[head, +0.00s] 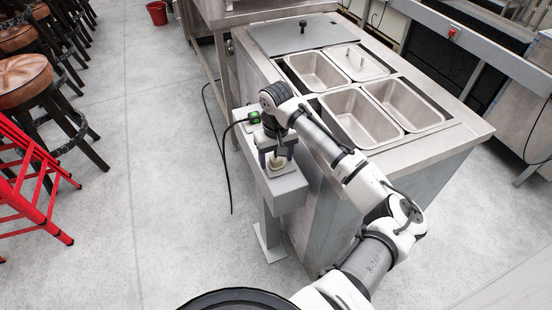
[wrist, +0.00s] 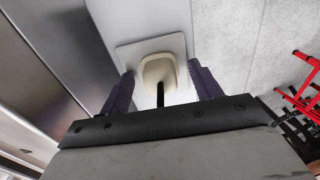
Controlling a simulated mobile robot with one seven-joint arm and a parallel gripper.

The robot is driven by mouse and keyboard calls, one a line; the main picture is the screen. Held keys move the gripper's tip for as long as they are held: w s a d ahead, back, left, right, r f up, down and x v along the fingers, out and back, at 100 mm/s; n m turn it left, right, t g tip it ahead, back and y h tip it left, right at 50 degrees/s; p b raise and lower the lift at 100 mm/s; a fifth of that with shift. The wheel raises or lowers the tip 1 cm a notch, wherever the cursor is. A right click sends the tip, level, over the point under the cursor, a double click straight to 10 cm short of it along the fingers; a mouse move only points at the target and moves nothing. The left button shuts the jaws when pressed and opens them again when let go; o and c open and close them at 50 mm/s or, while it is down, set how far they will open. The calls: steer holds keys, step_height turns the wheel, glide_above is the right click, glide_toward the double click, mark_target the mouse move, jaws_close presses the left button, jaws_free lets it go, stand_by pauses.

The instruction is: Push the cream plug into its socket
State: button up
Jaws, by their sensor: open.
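The cream plug (head: 278,164) is at the top of a grey post-mounted box (head: 285,187), below my gripper (head: 277,157). In the wrist view the cream plug (wrist: 158,68) sits against a pale square socket plate (wrist: 127,52), with a black cord (wrist: 160,95) coming from it toward the gripper. The two dark fingers of my gripper (wrist: 162,73) are open, one on each side of the plug, with gaps visible between. How deep the plug sits in the socket is hidden.
A green-lit device (head: 254,117) with a black cable (head: 222,150) is on the box's far end. A steel counter with several pans (head: 357,115) stands close to the right.

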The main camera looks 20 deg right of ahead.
mark_target(276, 157)
steer(key=shift+c, duration=0.2)
steer(key=c, duration=1.1)
steer(key=shift+o, duration=0.2)
step_height(276, 157, up, 20)
steer(key=b, duration=0.1)
